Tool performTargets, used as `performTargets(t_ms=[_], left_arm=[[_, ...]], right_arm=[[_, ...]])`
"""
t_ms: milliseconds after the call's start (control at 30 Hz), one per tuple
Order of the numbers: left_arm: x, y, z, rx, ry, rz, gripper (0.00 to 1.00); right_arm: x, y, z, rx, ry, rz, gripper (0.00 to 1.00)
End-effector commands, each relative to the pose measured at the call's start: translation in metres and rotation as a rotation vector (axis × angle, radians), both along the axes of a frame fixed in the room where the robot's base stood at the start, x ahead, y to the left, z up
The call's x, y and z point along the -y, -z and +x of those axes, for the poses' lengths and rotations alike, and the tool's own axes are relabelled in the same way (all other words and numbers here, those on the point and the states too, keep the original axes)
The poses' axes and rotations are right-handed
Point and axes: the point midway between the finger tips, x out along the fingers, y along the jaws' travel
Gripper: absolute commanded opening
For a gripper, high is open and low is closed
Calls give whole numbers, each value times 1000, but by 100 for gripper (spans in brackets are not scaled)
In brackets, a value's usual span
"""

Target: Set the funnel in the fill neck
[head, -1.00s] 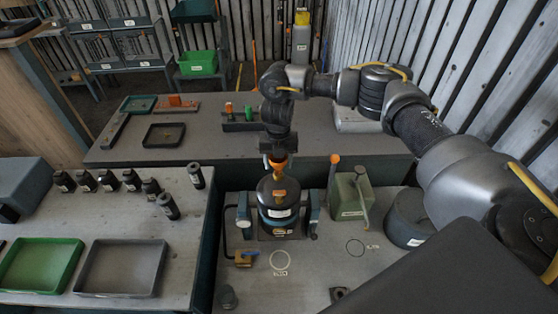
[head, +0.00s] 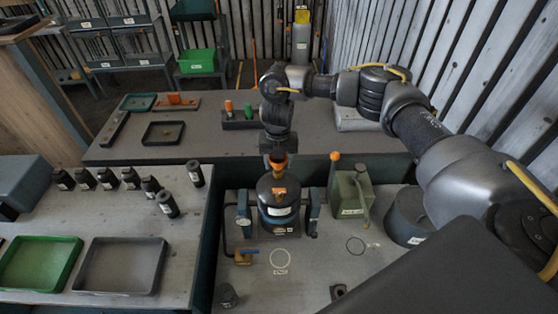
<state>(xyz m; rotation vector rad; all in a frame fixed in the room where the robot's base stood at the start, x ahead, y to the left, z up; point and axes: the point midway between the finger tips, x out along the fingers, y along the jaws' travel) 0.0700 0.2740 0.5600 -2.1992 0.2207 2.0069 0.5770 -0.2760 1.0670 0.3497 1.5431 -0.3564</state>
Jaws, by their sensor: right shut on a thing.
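The orange funnel (head: 278,161) is in my right gripper (head: 278,156), just above the dark round blower housing (head: 277,203). My right gripper is shut on it and points down, its fingers small and partly hidden by the wrist. An orange patch shows on top of the housing below the funnel. The fill neck cannot be made out clearly. I cannot tell whether the funnel's tip touches the housing. My left gripper is not in view.
Several black bottles (head: 131,179) and the green tray (head: 40,262) and grey tray (head: 120,265) are on the left bench.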

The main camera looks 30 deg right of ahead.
Motion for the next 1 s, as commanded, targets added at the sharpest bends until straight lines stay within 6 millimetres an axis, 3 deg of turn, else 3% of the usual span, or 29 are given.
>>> performTargets(t_ms=[1000], left_arm=[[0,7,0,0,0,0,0]], right_arm=[[0,10,0,0,0,1,40]])
